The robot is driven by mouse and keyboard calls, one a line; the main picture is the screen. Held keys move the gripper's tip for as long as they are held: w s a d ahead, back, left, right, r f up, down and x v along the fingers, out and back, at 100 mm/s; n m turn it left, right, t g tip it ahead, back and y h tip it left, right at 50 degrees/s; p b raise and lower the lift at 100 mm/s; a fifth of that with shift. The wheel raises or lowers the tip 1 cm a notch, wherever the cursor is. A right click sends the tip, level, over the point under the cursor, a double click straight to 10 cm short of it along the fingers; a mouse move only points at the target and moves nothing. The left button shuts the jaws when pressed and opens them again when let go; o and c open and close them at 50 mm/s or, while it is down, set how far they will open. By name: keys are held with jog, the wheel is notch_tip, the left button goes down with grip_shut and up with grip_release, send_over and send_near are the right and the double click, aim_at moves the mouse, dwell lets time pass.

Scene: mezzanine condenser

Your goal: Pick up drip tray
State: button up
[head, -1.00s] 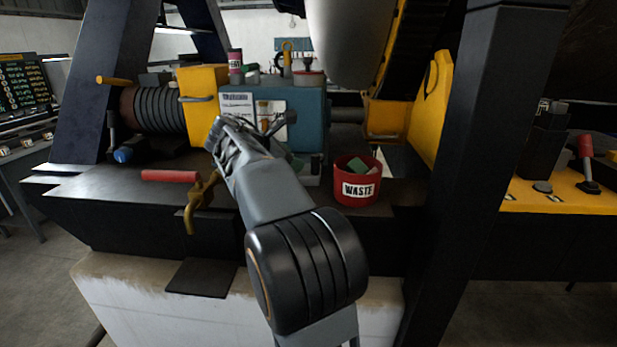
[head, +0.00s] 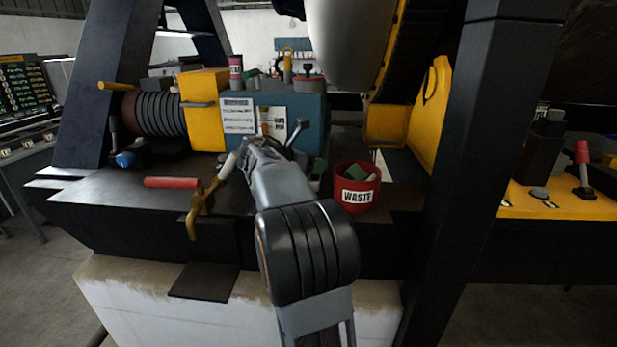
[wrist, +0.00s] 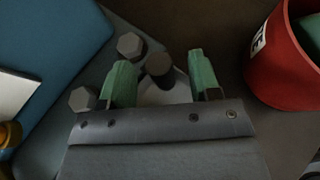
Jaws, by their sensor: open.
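In the wrist view my gripper (wrist: 162,80) is open, with one green finger on each side. A pale grey flat surface (wrist: 172,97) shows low between the fingers; it may be the drip tray, but its outline is mostly hidden by my gripper. A dark round post (wrist: 158,66) stands between the fingertips, and nothing is visibly clamped. In the head view my gripper is in front of the blue box, left of the red bin, and my own arm hides most of the spot below it.
The red waste bin (head: 356,197) stands close on the right. The blue box (head: 305,108) is behind. Hex bolt heads (wrist: 130,45) are beside the left finger. A brass valve (head: 196,212) and a red bar (head: 171,182) lie on the left of the dark bench (head: 110,190).

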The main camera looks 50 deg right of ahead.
grip_shut()
dwell(0.5)
jog(key=shift+r, duration=0.1)
